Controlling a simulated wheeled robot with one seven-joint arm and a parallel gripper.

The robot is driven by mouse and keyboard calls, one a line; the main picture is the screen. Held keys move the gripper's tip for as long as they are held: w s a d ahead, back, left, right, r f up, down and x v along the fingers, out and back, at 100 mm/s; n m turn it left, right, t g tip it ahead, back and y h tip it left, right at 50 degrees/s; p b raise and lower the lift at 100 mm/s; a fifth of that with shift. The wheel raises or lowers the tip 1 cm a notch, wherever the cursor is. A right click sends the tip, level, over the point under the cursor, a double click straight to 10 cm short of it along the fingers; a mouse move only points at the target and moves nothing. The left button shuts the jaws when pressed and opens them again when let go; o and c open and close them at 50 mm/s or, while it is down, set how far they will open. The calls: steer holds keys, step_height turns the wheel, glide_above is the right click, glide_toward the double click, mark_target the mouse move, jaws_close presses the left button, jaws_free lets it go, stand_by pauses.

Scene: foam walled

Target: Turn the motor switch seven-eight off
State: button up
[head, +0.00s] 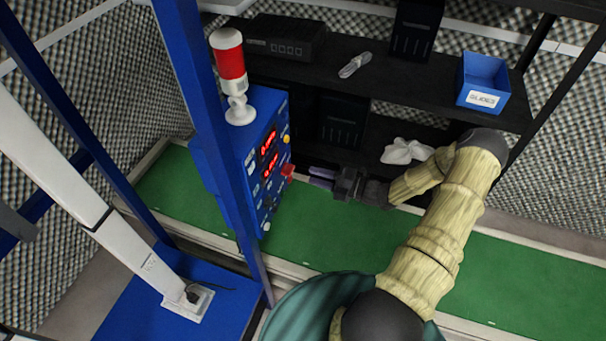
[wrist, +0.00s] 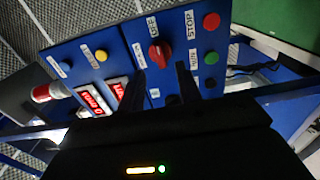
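A blue control box (head: 265,140) stands at left of centre in the head view, and its panel (wrist: 127,62) fills the upper wrist view. A red rotary knob (wrist: 159,54) sits on the panel; its label and exact setting are hard to read. I cannot confirm from labels that it is the motor switch seven-eight. A red knob also sticks out of the box in the head view (head: 288,170). My gripper (head: 313,178) is just right of it, pointing at the panel. In the wrist view my gripper (wrist: 160,70) is open, its fingers apart below the knob, with nothing between them.
The panel also holds a red stop button (wrist: 211,21), a green button (wrist: 211,57), a yellow button (wrist: 101,55) and red digital displays (wrist: 95,101). A red-and-white beacon (head: 229,62) tops the box. A blue post (head: 220,130) stands before it. Black shelves (head: 385,75) stand behind.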

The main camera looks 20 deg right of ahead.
steer(key=b+v, duration=0.1)
steer(key=v, duration=0.9)
steer(key=s+a+r+n+g+h+p, duration=0.1)
steer(key=s+a+r+n+g+h, duration=0.35)
steer(key=n, duration=0.65)
steer(key=s+a+r+n+g+h, duration=0.25)
steer(key=a+n+g, duration=0.45)
steer(key=n, duration=0.4)
steer(key=s+a+r+n+t+h+p, duration=0.1)
steer(key=s+r+n+h, duration=0.1)
steer(key=r+n, duration=0.4)
steer(key=s+a+r+n+t+h, duration=0.1)
steer(key=r+n+h, duration=0.4)
steer(key=n, duration=1)
steer(key=shift+s+a+r+t+h+p, duration=0.35)
steer(key=shift+s+r+t, duration=0.35)
steer(key=shift+r, duration=0.25)
